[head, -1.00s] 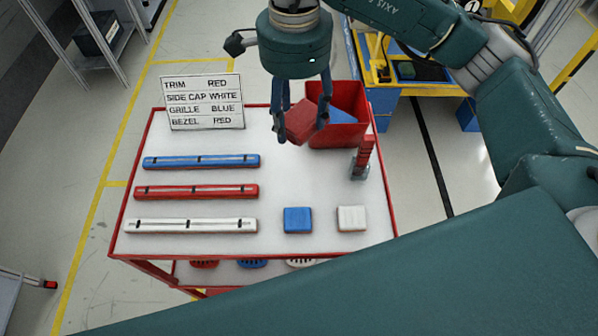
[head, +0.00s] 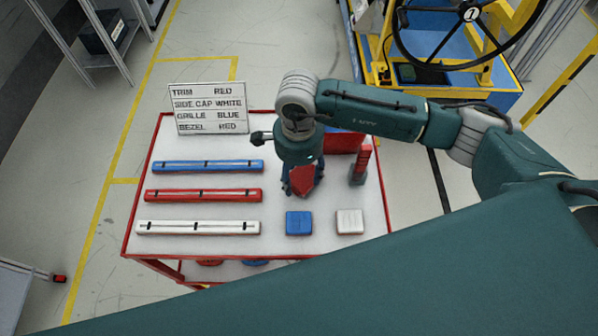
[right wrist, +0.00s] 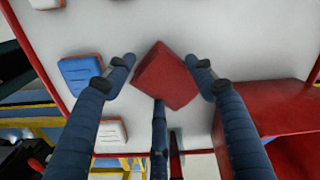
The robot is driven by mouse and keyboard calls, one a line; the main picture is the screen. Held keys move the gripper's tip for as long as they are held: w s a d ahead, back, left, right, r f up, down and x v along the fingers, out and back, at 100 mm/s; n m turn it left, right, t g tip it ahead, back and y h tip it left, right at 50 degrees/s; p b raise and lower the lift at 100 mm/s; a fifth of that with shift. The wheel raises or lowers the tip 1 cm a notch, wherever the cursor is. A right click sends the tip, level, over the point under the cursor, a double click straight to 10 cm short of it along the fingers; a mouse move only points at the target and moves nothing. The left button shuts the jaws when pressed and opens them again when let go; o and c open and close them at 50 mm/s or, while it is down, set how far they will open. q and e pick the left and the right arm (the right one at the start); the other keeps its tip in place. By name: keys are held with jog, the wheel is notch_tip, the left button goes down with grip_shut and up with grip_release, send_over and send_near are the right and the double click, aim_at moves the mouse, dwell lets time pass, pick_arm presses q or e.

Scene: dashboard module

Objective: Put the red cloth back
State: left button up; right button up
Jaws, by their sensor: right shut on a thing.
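The red cloth (head: 303,181) looks like a small, thick square pad. My right gripper (head: 303,187) is shut on it, pointing down over the white tabletop, behind the blue pad (head: 299,222). The right wrist view shows the red cloth (right wrist: 166,77) turned cornerwise between the fingertips (right wrist: 165,75). I cannot tell whether it touches the table. A white pad (head: 349,222) lies to the right of the blue one. The red bin (head: 347,142) stands at the table's back right, partly hidden by my right arm. My left gripper is not in view.
Blue (head: 208,166), red (head: 203,195) and white (head: 198,227) bars lie on the left of the red-edged table (head: 270,240). A sign (head: 207,108) stands at the back left. A red upright piece (head: 363,160) stands right of the gripper.

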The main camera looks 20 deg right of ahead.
jog(key=shift+f, duration=0.2)
jog(key=shift+f, duration=0.1)
jog(key=shift+f+b, duration=0.1)
jog(key=shift+b, duration=0.2)
jog(key=o, duration=1.3)
jog(key=shift+o, duration=0.2)
